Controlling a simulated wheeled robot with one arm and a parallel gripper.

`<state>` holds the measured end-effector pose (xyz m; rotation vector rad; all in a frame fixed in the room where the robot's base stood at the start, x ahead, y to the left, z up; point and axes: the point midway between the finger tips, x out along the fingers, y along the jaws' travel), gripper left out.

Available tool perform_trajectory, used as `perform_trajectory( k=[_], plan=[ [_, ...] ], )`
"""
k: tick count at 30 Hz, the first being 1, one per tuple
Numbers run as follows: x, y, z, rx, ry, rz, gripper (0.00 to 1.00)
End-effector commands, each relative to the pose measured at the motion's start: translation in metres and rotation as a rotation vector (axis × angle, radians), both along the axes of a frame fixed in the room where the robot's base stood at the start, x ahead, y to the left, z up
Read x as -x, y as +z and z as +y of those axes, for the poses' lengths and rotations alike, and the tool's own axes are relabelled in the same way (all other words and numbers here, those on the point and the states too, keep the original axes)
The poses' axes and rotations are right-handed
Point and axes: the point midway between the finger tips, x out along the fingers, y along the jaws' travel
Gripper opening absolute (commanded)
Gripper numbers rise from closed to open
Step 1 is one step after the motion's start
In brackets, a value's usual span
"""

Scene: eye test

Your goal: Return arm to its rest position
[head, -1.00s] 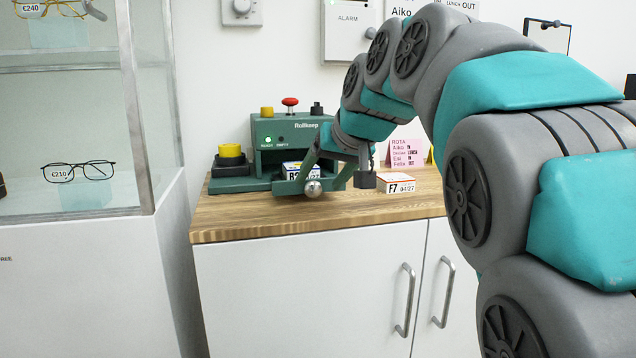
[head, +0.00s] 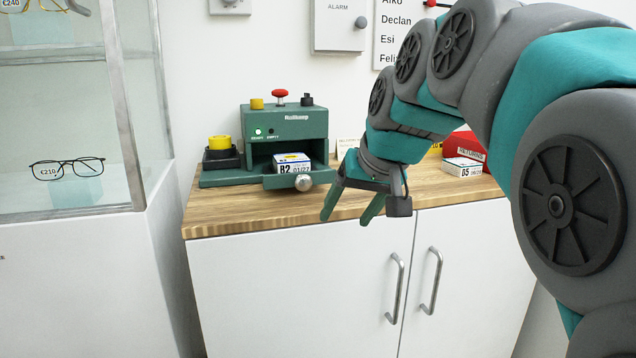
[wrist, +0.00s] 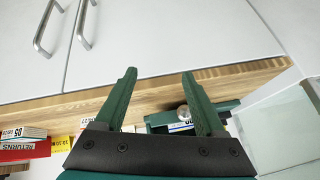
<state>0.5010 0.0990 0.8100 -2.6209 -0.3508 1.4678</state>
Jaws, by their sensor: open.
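My gripper (head: 350,212) is open and empty. It hangs in front of the wooden counter's front edge, to the right of a green machine (head: 288,128), with its fingers pointing down. In the wrist view, my gripper's two fingers (wrist: 159,100) are spread apart with nothing between them. My arm reaches in from the right of the head view and hides part of the counter. A small box marked B2 (head: 293,161) sits in the machine's front opening, behind a round silver knob.
The counter (head: 240,211) tops white cupboards with two handles (head: 396,290). A box marked D5 (head: 462,167) sits by a red returns tray (head: 468,144) at right. A glass display case (head: 133,110) holding spectacles (head: 68,168) stands at left. The counter's front left is clear.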

Motion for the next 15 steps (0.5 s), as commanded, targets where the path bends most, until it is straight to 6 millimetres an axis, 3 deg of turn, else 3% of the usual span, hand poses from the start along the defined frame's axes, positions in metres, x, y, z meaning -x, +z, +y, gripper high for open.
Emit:
perform_trajectory(
  k=[8, 15],
  plan=[
    [0.097, -0.094, -0.045, 0.085, -0.067, 0.278, 0.72],
    [0.2, -0.167, -0.075, 0.169, -0.08, 0.506, 0.72]
  ],
)
